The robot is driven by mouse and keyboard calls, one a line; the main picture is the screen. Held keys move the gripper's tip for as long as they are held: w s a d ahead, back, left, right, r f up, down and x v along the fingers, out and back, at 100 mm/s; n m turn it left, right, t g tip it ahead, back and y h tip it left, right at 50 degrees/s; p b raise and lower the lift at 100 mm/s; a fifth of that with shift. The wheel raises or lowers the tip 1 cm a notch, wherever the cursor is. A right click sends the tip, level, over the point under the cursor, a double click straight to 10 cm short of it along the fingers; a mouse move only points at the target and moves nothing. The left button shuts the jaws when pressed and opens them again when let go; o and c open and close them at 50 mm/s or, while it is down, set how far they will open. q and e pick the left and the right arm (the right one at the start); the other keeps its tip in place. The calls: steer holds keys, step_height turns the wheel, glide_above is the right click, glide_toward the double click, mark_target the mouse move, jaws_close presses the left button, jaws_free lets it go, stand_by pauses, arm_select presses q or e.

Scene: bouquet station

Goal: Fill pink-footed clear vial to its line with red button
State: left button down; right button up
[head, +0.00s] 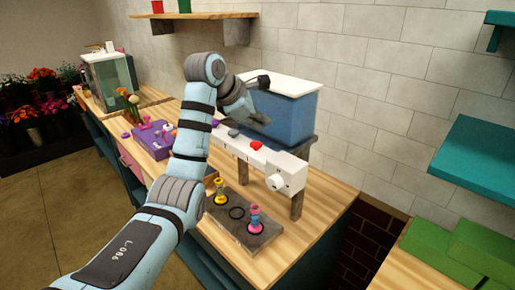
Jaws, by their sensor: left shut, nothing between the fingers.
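My left gripper (262,118) is shut and empty. It hangs above the dispenser, in front of the blue tank, and appears apart from the red button. My right gripper is not in view.
The dark tray (268,236) also holds a yellow vial (220,192) and an empty ring between the two. A blue tank (285,118) with a white lid stands behind the dispenser. A purple box (148,143) is to the left. The counter's right end is clear.

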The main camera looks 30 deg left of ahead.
mark_target(258, 144)
arm_select(q)
steer(key=shift+s+f, duration=0.2)
steer(key=shift+f, duration=0.65)
steer(key=shift+s+f+b, duration=0.15)
steer(key=shift+s+b, duration=0.2)
steer(key=shift+b, duration=0.05)
steer(key=shift+s+d, duration=0.1)
steer(key=shift+s, duration=0.25)
steer(key=shift+w+f, duration=0.15)
steer(key=shift+w, duration=0.2)
steer(key=shift+s, duration=0.1)
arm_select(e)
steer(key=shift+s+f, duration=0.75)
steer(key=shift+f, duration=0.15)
arm_select(q)
steer(key=shift+s, duration=0.1)
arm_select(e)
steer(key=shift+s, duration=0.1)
arm_select(q)
steer(key=shift+f, duration=0.35)
